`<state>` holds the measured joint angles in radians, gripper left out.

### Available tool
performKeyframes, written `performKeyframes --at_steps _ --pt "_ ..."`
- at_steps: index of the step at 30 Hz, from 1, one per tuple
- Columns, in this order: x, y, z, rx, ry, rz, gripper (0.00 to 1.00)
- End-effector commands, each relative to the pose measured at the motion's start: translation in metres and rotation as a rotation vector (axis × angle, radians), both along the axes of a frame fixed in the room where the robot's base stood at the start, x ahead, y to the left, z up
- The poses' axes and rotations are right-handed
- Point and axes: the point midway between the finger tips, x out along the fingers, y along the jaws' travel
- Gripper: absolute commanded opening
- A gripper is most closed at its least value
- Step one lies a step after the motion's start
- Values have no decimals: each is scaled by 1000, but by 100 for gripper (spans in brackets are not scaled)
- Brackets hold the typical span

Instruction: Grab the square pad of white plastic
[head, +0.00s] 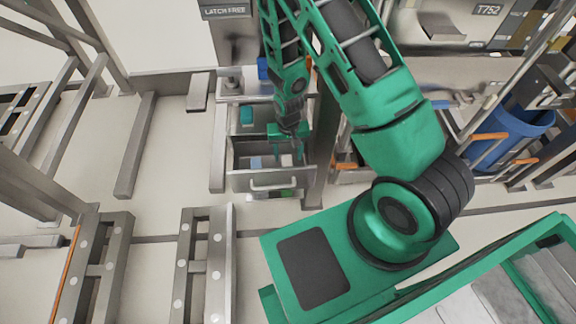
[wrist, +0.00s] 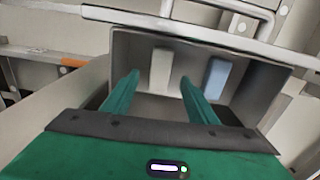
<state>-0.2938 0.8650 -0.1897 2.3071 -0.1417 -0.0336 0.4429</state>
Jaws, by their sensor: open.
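The fingertips look to be over the drawer, short of the pad; I cannot tell the exact gap. In the head view my gripper (head: 288,152) reaches down to the open drawer (head: 243,183), and the pad shows small and pale (head: 286,160) beside it.
A light blue pad (wrist: 216,77) lies in the same drawer, to the right of the white pad in the wrist view. The drawer walls stand close around the fingers. A drawer handle (head: 274,185) is on the front. A blue bin (head: 508,132) stands at right.

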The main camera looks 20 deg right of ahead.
Motion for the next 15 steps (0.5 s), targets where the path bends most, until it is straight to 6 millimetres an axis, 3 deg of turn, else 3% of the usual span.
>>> performKeyframes --at_steps 5,15 --pt "-1 0 -8 0 1 1 53" --pt "-1 1 -47 -1 1 1 53"
